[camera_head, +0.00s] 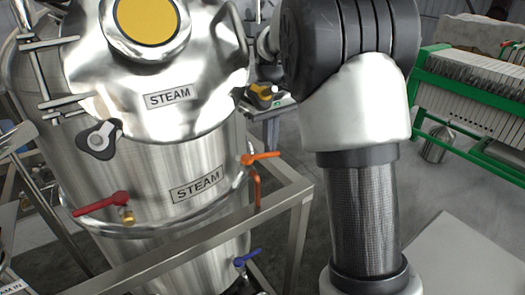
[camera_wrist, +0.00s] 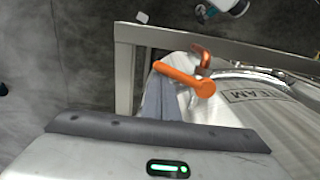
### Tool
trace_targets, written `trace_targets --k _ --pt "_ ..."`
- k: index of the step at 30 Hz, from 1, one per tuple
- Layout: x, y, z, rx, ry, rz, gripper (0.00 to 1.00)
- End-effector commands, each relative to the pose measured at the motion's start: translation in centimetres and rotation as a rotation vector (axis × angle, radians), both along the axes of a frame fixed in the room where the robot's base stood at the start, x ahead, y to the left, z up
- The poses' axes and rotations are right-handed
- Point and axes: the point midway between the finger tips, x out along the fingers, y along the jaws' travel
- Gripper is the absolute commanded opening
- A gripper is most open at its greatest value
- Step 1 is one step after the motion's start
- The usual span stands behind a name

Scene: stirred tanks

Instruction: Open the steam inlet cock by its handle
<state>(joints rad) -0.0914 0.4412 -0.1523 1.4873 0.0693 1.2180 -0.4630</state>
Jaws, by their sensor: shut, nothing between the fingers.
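An orange lever handle (camera_head: 262,157) sits on the right side of the steel vessel beside a "STEAM" plate; an orange pipe hangs below it. It points right, slightly upward. In the wrist view the orange handle (camera_wrist: 184,77) lies slantwise, its round hub at the lower right. My gripper (camera_wrist: 160,110) shows at the bottom of the wrist view, shut and empty. In the head view the fingers are hidden. A red lever (camera_head: 102,203) is at the vessel's left, a blue lever (camera_head: 246,258) lower down.
A steel frame rail (camera_head: 205,240) runs around the vessel (camera_head: 145,180), close to the orange handle; the rail (camera_wrist: 200,39) also shows in the wrist view. My arm fills the right-centre of the head view. A green-framed machine (camera_head: 465,105) stands at the right, behind open floor.

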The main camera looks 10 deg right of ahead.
Motion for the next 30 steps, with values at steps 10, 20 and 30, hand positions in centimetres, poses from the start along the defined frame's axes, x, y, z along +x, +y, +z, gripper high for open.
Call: trace_targets --k 10,20,30 --pt "-0.85 -0.42 -0.04 -0.001 0.001 0.0 0.0" --pt "-0.83 -0.4 0.1 0.0 0.001 0.0 0.0" --pt "-0.26 -0.13 0.08 0.0 0.001 0.0 0.0"
